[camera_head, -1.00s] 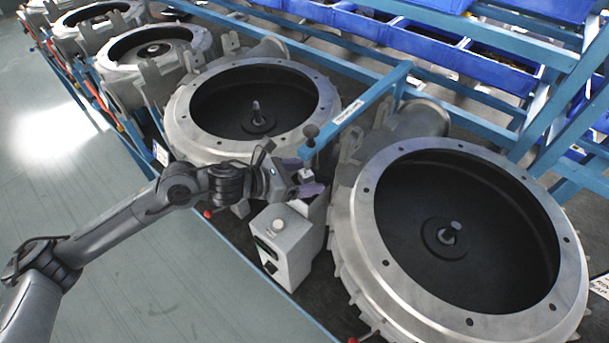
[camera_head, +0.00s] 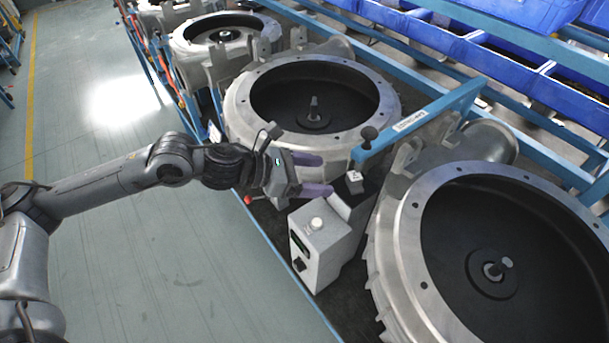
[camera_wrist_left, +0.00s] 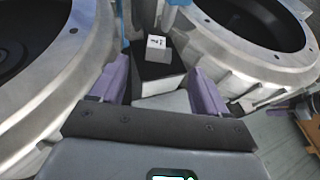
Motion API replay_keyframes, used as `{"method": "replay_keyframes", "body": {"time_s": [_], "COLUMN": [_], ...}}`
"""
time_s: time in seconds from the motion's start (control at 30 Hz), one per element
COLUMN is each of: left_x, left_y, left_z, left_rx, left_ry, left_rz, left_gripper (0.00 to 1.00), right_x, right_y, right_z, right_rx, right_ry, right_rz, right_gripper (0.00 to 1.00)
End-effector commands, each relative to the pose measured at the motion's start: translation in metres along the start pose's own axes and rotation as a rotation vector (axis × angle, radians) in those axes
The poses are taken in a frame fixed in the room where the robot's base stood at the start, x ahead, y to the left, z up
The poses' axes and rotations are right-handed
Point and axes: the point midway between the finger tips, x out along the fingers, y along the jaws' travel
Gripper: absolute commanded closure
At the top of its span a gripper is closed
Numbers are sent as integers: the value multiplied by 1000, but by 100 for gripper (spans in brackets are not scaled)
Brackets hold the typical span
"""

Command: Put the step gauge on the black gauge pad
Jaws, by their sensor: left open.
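The step gauge (camera_head: 354,178) is a small light grey block with a dark marking on one face. It sits upright on the black gauge pad (camera_head: 368,196), between the two large blower housings. In the left wrist view the gauge (camera_wrist_left: 156,43) stands on the black pad top (camera_wrist_left: 150,68), toward its far part. My left gripper (camera_head: 326,174) is open with purple fingers, just left of the gauge in the head view. In the left wrist view its fingers (camera_wrist_left: 158,70) are spread, with the gauge beyond their tips and apart from them. My right gripper is not in view.
A grey control box (camera_head: 322,246) with a white knob stands just in front of the pad. Round metal housings (camera_head: 310,100) flank it, with another at right (camera_head: 420,250). A blue rail (camera_head: 420,118) with a dark ball end rises behind. Open floor lies at left.

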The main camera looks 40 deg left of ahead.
Motion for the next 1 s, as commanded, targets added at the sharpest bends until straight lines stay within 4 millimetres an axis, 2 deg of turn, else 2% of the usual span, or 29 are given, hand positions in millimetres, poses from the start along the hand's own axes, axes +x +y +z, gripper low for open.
{"method": "replay_keyframes", "body": {"time_s": [0.13, 0.33, 1.0], "left_x": [-13, -22, -24], "left_y": [1, 0, 0], "left_z": [-2, -1, 0], "left_rx": [0, 0, -1], "left_ry": [2, 0, 0], "left_rz": [3, 0, 0], "left_gripper": [25, 25, 25], "right_x": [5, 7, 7], "right_y": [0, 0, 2], "right_z": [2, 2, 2], "right_rx": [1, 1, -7], "right_ry": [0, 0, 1], "right_rz": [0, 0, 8], "right_gripper": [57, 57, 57]}}
